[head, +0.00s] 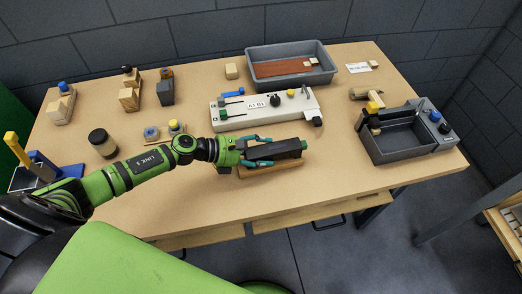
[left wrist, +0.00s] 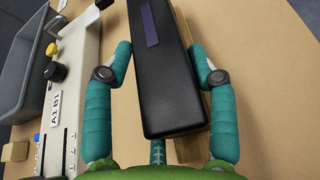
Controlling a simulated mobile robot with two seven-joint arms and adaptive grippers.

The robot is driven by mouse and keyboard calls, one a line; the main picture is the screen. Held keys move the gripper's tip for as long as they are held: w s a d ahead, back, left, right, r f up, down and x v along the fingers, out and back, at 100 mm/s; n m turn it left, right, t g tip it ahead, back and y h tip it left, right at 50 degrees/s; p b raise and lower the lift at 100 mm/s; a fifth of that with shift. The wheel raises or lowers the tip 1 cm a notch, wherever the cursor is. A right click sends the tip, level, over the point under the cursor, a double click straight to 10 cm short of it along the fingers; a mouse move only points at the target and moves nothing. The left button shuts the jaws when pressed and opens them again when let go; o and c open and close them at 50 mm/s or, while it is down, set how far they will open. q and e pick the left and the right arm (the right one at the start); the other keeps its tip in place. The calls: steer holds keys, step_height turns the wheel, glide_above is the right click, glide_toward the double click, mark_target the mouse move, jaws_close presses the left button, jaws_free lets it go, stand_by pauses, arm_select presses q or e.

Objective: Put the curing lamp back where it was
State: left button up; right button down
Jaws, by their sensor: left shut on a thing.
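The curing lamp, a long black box (head: 276,149), is at the front middle of the table. In the left wrist view the lamp (left wrist: 165,85) shows a purple strip on its upper face. My left gripper (head: 262,151) has its teal fingers on both sides of the lamp and is shut on it. A wooden block (head: 270,170) lies directly under the lamp; its edge also shows beside the lamp in the left wrist view (left wrist: 203,85). I cannot tell whether the lamp touches the block. My right gripper is not in view.
A white control panel (head: 240,119) with knobs and levers stands just behind the lamp. A grey tray (head: 257,71) with a brown sheet is at the back. A grey bin (head: 398,155) stands at the right. Table to the lamp's right is clear.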

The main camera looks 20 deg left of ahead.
arm_select(q)
steer(key=shift+f+b, duration=0.25)
steer(key=shift+b, duration=0.05)
steer(key=o, duration=1.4)
steer(key=shift+r, duration=0.1)
